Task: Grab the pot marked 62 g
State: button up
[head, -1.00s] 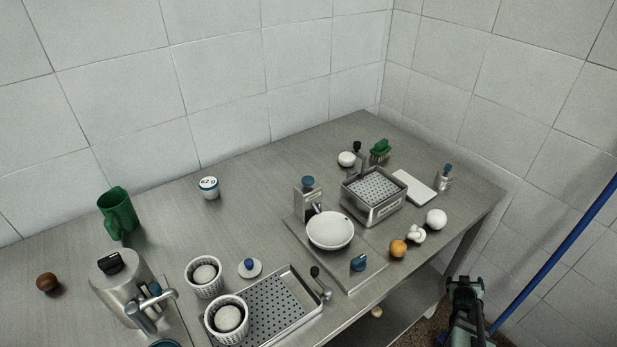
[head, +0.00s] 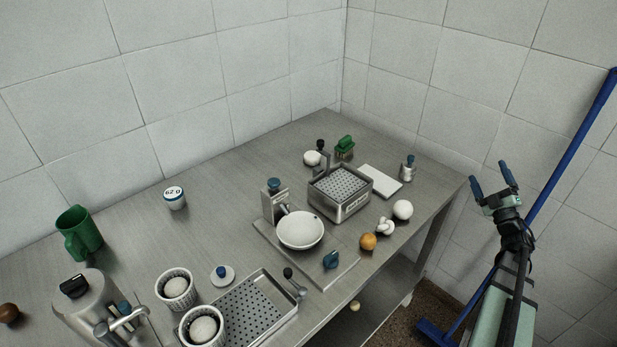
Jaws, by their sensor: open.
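The pot marked 62 g (head: 174,198) is a small white tub with a dark blue band and a round lid with dark writing. It stands upright towards the back left of the steel table (head: 300,140). My gripper (head: 493,178) is at the right, beyond the table's right edge, raised with its two blue-tipped fingers pointing up. It is open and empty, far from the pot. Nothing hides the pot.
A green jug (head: 80,232) and a steel urn (head: 88,305) stand left of the pot. A white bowl on a scale (head: 300,230), a perforated steel basket (head: 341,192) and white baskets (head: 175,289) lie between or near. The table around the pot is clear.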

jog(key=w+a+r+m+g+h, duration=0.1)
jog(key=w+a+r+m+h, duration=0.2)
jog(key=w+a, duration=0.65)
jog(key=w+a+r+m+g+h, duration=0.1)
jog(key=w+a+r+h, duration=0.35)
jog(key=w, duration=0.75)
jog(key=w+a+f+m+g+y, duration=0.1)
jog(key=w+a+g, duration=0.2)
jog(key=a, duration=1)
jog(key=w+a+f+m+g+y, duration=0.1)
jog(key=w+a+g, duration=0.25)
jog(key=a, duration=0.95)
jog(key=s+a+f+n+g, duration=0.1)
jog(key=a+g, duration=0.1)
jog(key=a, duration=0.6)
jog(key=s+a+f+g, duration=0.1)
jog(key=s+a, duration=0.1)
jog(key=a, duration=0.6)
notch_tip(320, 180, up, 5)
jog(key=n+g, duration=0.7)
jog(key=g, duration=0.4)
send_over(173, 192)
jog(key=shift+y, duration=0.35)
jog(key=f, duration=0.7)
jog(key=shift+s+d+f, duration=0.15)
jog(key=shift+s, duration=0.05)
jog(key=shift+w+f, duration=0.1)
jog(key=shift+f, duration=3.05)
jog(key=c, duration=1.1)
jog(key=shift+c, duration=0.2)
